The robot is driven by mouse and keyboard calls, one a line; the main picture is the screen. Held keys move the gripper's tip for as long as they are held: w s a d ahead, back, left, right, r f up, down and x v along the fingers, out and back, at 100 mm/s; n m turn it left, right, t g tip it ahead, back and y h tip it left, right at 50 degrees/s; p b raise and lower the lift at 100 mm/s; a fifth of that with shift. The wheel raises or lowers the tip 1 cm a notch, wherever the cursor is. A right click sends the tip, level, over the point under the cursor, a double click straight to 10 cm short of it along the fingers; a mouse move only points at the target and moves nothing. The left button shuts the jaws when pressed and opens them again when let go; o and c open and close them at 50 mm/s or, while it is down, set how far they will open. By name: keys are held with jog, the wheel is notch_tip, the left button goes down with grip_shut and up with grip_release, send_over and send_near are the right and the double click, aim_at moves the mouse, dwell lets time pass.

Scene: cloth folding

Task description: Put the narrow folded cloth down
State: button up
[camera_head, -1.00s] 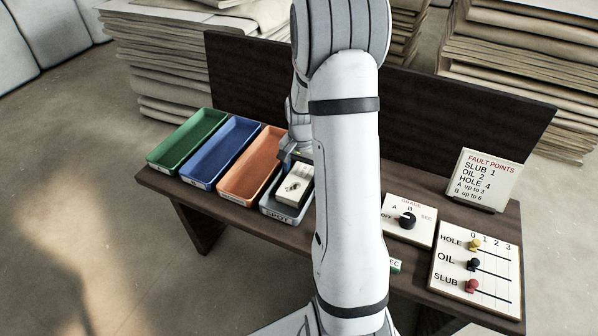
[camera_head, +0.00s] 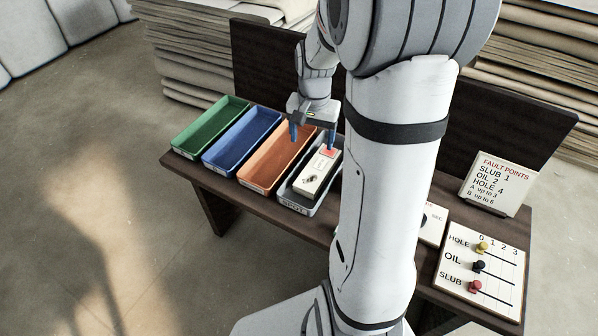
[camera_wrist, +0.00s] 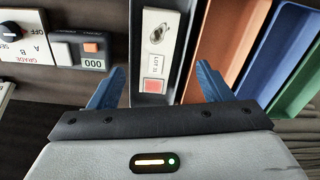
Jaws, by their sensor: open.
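The narrow folded cloth (camera_head: 316,179) is a white strip with a red square, a small label and a dark mark. It lies lengthwise in the grey tray (camera_head: 294,203) at the right end of the tray row. My gripper (camera_head: 312,137) is open and empty above the tray's far end, its blue fingers apart. In the wrist view the cloth (camera_wrist: 159,50) lies ahead, between the two open fingers (camera_wrist: 160,72) and clear of both. My arm hides part of the table just right of the tray.
Orange (camera_head: 247,178), blue (camera_head: 214,158) and green (camera_head: 183,144) trays stand left of the grey one and look empty. A dark upright board (camera_head: 262,65) backs the table. A slider board (camera_head: 461,290) and a fault points sign (camera_head: 496,180) are right. A counter (camera_wrist: 63,52) shows in the wrist view.

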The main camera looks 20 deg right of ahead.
jog(key=s+a+r+n, duration=0.2)
jog(key=s+a+n, duration=0.2)
jog(key=s, duration=0.3)
jog(key=s+a+r+n+t, duration=0.1)
jog(key=s+a+r+n, duration=0.1)
jog(key=s+a+n, duration=0.2)
jog(key=s+a, duration=0.3)
jog(key=s, duration=0.1)
jog(key=shift+s+r, duration=0.25)
jog(key=shift+r, duration=0.05)
notch_tip(320, 180, up, 30)
jog(key=t+p, duration=0.1)
jog(key=p, duration=2.6)
jog(key=shift+d, duration=0.15)
jog(key=shift+s+f, duration=0.1)
